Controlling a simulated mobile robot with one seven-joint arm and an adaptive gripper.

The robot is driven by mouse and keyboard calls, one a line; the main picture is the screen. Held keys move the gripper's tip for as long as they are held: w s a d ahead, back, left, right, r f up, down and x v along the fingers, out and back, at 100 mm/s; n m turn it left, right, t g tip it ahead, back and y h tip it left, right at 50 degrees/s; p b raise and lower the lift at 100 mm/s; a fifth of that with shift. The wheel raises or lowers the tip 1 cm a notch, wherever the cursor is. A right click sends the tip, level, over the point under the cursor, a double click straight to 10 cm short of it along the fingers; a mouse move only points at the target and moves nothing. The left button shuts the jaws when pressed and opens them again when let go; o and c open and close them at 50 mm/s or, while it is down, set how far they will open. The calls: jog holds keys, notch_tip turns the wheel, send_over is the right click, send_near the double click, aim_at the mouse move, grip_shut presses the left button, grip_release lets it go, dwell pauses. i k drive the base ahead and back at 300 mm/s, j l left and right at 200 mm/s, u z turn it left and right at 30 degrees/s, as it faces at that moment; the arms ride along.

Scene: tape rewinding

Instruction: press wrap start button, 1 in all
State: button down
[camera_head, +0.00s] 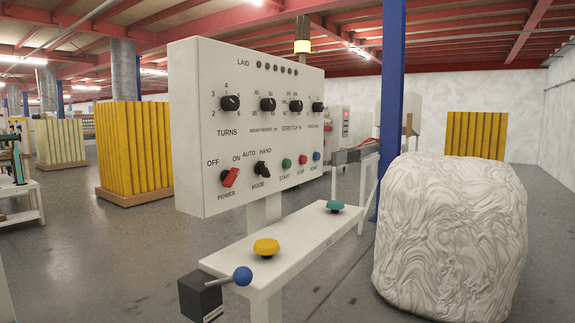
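A white control panel (240,140) stands upright in the middle of the camera_head view. A larger green mushroom button (335,206) and a yellow one (266,247) stand on the white bench (300,236) below the panel. Which green button is the wrap start is not clear. My gripper is not in view.
A large white wrapped bale (452,238) stands right of the bench. A black box (200,297) with a blue ball lever (242,276) sits at the bench's near end. A blue post (391,90) rises behind. Yellow stacks (135,147) stand at the left; open floor lies between.

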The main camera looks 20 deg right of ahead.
aim_at(286, 163)
jog(key=i+j, duration=0.15)
jog(key=i, duration=0.25)
jog(key=i+j, duration=0.2)
jog(key=i, duration=0.2)
jog(key=z, duration=2.25)
jog(key=i+j, duration=0.1)
jog(key=j, duration=0.2)
jog(key=i+j, duration=0.1)
jog(key=j, duration=0.25)
